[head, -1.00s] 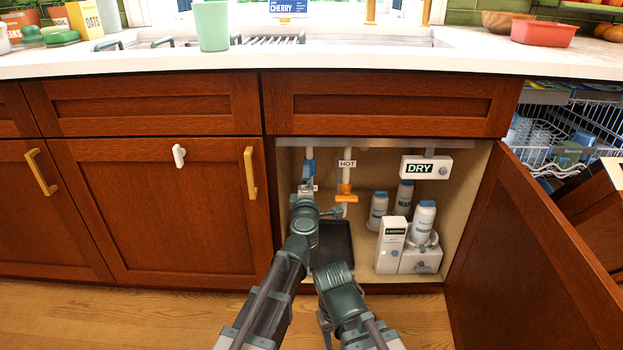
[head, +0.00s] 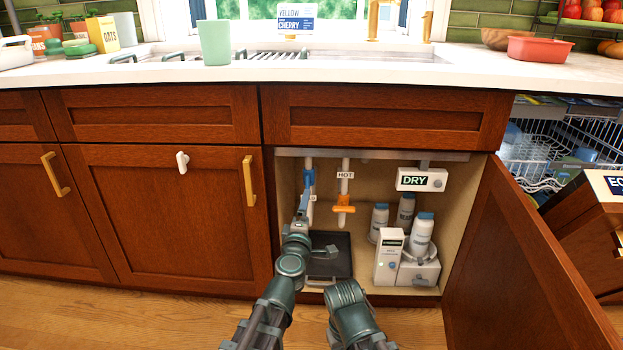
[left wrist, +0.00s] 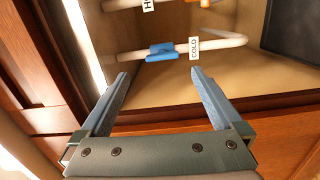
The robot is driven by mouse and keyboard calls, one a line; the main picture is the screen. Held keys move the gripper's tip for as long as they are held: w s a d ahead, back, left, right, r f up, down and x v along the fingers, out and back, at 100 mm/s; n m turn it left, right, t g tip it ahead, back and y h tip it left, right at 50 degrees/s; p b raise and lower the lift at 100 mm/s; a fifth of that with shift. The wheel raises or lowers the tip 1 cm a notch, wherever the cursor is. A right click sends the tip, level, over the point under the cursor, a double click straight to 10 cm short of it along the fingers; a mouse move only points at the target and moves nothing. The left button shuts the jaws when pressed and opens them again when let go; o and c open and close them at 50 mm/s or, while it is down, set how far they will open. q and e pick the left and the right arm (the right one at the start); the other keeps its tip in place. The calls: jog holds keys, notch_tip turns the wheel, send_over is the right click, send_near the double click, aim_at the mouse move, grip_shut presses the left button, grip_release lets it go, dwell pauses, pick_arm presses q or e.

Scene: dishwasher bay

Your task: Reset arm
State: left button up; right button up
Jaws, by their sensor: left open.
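My left gripper (head: 304,204) reaches into the open cabinet under the sink. In the left wrist view its two blue-grey fingers (left wrist: 159,73) are spread apart with nothing between them. Beyond the fingertips is a blue valve handle (left wrist: 161,52) on a white pipe tagged COLD (left wrist: 195,48). The same blue handle (head: 309,180) shows just above the gripper in the head view. A gap shows between the fingers and the handle. Part of my right arm shows at the bottom centre of the head view; its gripper is not seen.
An orange valve (head: 343,204) sits on the HOT pipe. A black tray (head: 331,254), several white bottles (head: 421,236) and white boxes (head: 389,258) stand inside the cabinet. The open door (head: 525,260) bounds the right. A DRY box (head: 422,180) hangs above.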

pick_arm(q)
jog(key=s+d+f+m+g+h, duration=0.4)
jog(key=s+f+m+g+h, duration=0.35)
jog(key=f+m, duration=0.55)
jog(key=s+a+f+m+g+y, duration=0.2)
jog(key=s+a+f+g+y, duration=0.25)
jog(key=s+a, duration=0.3)
jog(key=s+a+f+m+g+y, duration=0.2)
jog(key=s+a+f+g+y, duration=0.25)
jog(key=s+a, duration=0.3)
jog(key=s+d+r+m+g+p, duration=0.1)
jog(key=s+d+r+m+p, duration=0.15)
jog(key=d+r+p, duration=0.45)
jog(key=s+d+r+m+g+p, duration=0.1)
jog(key=s+d+r+p, duration=0.2)
jog(key=r+p, duration=0.9)
notch_tip(320, 180, up, 36)
jog(key=p, duration=3.6)
jog(key=shift+d+r+y+p, duration=0.25)
jog(key=shift+d+y+p, duration=0.1)
jog(key=shift+y, duration=0.1)
